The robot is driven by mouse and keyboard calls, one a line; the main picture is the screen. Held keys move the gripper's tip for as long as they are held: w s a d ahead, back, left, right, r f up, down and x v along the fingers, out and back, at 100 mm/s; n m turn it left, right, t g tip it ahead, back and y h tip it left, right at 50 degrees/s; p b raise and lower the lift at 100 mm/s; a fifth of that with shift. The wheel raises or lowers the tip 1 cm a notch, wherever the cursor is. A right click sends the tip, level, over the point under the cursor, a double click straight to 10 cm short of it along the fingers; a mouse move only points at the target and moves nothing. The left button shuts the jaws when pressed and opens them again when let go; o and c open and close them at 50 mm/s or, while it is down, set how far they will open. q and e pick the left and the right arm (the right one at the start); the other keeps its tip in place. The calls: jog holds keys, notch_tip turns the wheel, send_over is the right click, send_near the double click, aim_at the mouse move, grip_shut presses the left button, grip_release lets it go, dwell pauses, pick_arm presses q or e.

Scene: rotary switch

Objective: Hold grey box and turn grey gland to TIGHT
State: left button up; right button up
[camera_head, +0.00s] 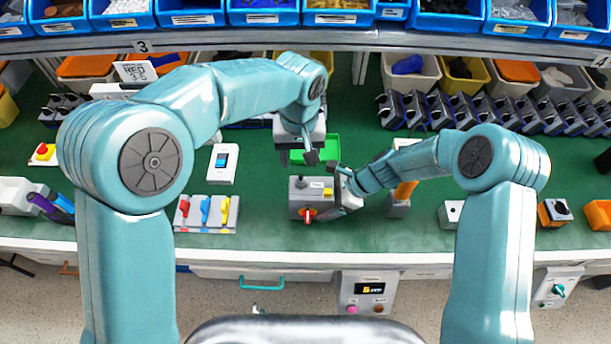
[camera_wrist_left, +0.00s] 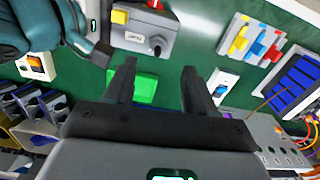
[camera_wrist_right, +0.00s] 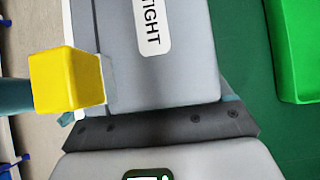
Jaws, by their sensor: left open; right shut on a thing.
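The grey box (camera_head: 298,203) lies on the green bench in the head view, with a red-orange knob (camera_head: 308,215) in front and a yellow part on its right. The grey gland (camera_head: 299,183) is a small dark round fitting on the box's far left; it also shows in the left wrist view (camera_wrist_left: 157,46). My right gripper (camera_head: 343,190) is shut on the box's right side. The right wrist view shows the box (camera_wrist_right: 175,75) close up with a TIGHT label (camera_wrist_right: 152,25); the gland is out of that view. My left gripper (camera_head: 299,155) is open and empty, above and behind the box.
A green tray (camera_head: 325,148) lies just behind the box, near my left gripper. Left stand a blue rocker switch (camera_head: 222,162) and a panel of coloured levers (camera_head: 207,212). Several dark units (camera_head: 480,112) line the back right.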

aim_at(301, 179)
pick_arm(q)
jog(key=shift+w+f, duration=0.1)
jog(key=shift+f, duration=4.1)
